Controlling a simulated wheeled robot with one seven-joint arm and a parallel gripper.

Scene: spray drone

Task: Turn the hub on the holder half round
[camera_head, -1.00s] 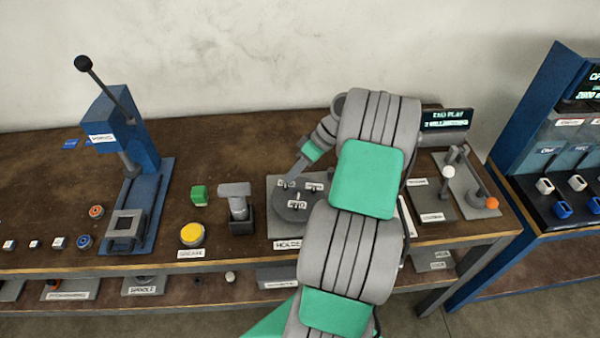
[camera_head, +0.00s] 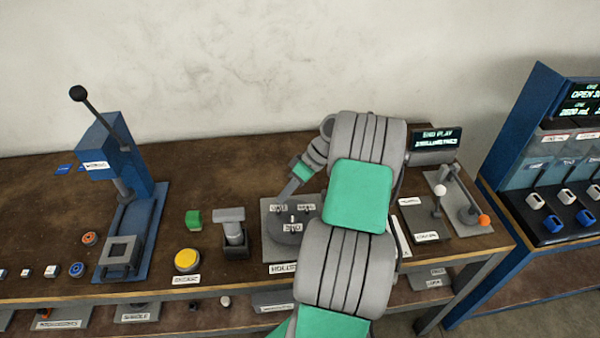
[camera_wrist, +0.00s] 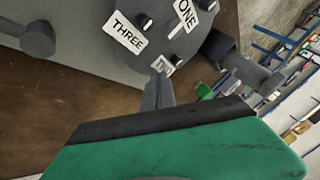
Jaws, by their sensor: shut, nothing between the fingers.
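The hub (camera_head: 279,236) is a dark grey disc with small white labels on top. It sits on the grey holder plate (camera_head: 273,257) at the bench's middle, and my arm hides its right side. In the wrist view the hub (camera_wrist: 187,52) is at the top, with labels reading THREE and ONE and a third seen edge-on, beside small pegs. My gripper (camera_wrist: 158,88) is shut and empty, its fingertips by the hub's rim near the edge-on label. Whether they touch is unclear. In the head view my gripper (camera_head: 284,196) is at the hub's far left side.
Left of the holder stand a grey post tool (camera_head: 232,228), a yellow button (camera_head: 187,260) and a green block (camera_head: 193,218). A blue lever press (camera_head: 125,180) stands further left. A gauge with an orange knob (camera_head: 483,220) and a display (camera_head: 437,141) are at the right.

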